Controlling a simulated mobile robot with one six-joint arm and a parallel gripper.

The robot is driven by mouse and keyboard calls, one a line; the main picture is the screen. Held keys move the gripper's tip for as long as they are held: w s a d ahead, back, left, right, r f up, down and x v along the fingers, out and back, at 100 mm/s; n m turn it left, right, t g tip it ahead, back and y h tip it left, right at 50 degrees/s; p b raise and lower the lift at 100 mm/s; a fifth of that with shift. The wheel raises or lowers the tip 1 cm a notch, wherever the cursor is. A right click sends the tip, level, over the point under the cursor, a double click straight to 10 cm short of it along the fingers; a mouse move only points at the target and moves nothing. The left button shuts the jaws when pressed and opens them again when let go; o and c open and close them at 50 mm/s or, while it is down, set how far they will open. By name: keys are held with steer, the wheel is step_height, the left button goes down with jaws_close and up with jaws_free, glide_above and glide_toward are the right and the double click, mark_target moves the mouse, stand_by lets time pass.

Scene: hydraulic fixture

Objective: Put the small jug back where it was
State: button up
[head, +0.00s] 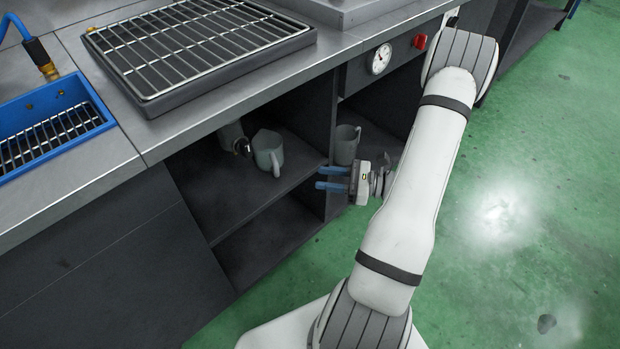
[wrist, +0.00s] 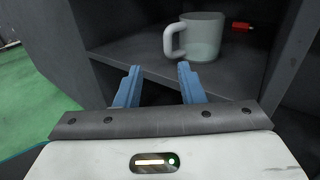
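My gripper (head: 319,177) is open and empty, with its two blue fingers pointing left in front of the cabinet's divider. A pale grey-green jug (head: 268,152) with a handle stands upright on the left compartment's shelf, left of the fingertips and apart from them. A second grey jug (head: 346,143) stands in the right compartment, behind my gripper and partly hidden. The wrist view shows one upright jug (wrist: 203,38), handle to the left, beyond the open fingers (wrist: 159,68); it seems to be the left-compartment one. I cannot tell which jug is the small one.
The divider (head: 312,165) separates the compartments. A pipe fitting (head: 235,138) is left of the left jug. A red object (wrist: 242,26) lies behind the jug in the wrist view. The worktop with its grate (head: 200,45) overhangs the shelves. Open green floor (head: 530,180) is at right.

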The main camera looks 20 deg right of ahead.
steer(key=s+a+r+n+g+h, duration=0.3)
steer(key=s+a+r+n+g, duration=0.1)
steer(key=a+n+g, duration=0.25)
steer(key=s+a+r+n+g+h, duration=0.2)
steer(key=s+a+r+n+g, duration=0.2)
steer(key=a+n+g, duration=0.3)
steer(key=s+r+n+t+h, duration=0.3)
steer(key=r+n+t+h, duration=0.1)
steer(key=r+n+h, duration=0.3)
steer(key=n+h, duration=0.2)
steer(key=n, duration=0.2)
steer(key=shift+s+a+r+h, duration=0.25)
steer(key=shift+s+r+h, duration=0.05)
steer(key=shift+r, duration=0.1)
steer(key=shift+t, duration=0.25)
